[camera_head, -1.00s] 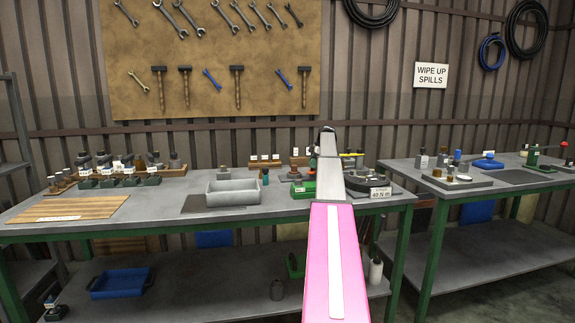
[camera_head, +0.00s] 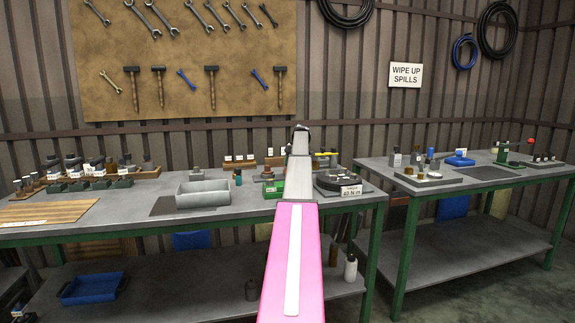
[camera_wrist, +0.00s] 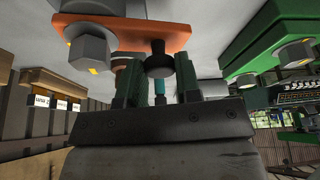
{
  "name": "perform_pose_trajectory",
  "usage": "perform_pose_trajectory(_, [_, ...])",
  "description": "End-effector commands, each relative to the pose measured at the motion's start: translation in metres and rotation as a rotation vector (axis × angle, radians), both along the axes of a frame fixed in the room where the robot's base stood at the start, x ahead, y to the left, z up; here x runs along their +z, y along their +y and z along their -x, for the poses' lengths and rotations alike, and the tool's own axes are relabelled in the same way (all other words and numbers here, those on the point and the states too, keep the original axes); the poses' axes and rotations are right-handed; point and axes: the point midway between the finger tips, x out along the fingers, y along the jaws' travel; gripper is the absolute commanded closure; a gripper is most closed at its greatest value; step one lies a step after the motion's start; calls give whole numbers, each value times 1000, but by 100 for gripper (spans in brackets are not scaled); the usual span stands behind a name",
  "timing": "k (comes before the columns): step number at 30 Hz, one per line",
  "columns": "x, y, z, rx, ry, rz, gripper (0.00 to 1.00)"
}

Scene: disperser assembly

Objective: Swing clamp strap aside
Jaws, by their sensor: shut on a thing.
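The clamp strap (camera_wrist: 120,38) is an orange bar across the top of the wrist view, with a grey hex bolt (camera_wrist: 90,52) at its left. A dark round knob (camera_wrist: 158,60) hangs from the strap. My gripper (camera_wrist: 158,78) has its two green fingers on either side of the knob and is shut on it. A teal pin shows behind, between the fingers. In the head view my arm reaches over the bench, and the strap and fingertips cannot be made out behind it.
A green block (camera_wrist: 250,45) with a hex bolt is right in the wrist view. On the bench (camera_head: 130,220), a grey tray (camera_head: 203,195) and small green box (camera_head: 273,189) lie left of my arm. A dark round fixture (camera_head: 335,180) with a label is close to its right.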

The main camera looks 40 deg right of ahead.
Motion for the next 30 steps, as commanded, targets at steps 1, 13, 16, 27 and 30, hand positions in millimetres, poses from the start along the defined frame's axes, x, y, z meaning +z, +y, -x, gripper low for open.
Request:
perform_pose_trajectory(1, [0,0,0,0,-1,1,100])
perform_pose_trajectory(13, [0,0,0,-1,-1,0,44])
perform_pose_trajectory(16, [0,0,0,-1,-1,0,44])
perform_pose_trajectory(27, [25,-11,1,-1,-1,0,44])
perform_pose_trajectory(30, [42,-18,2,-2,-2,1,44])
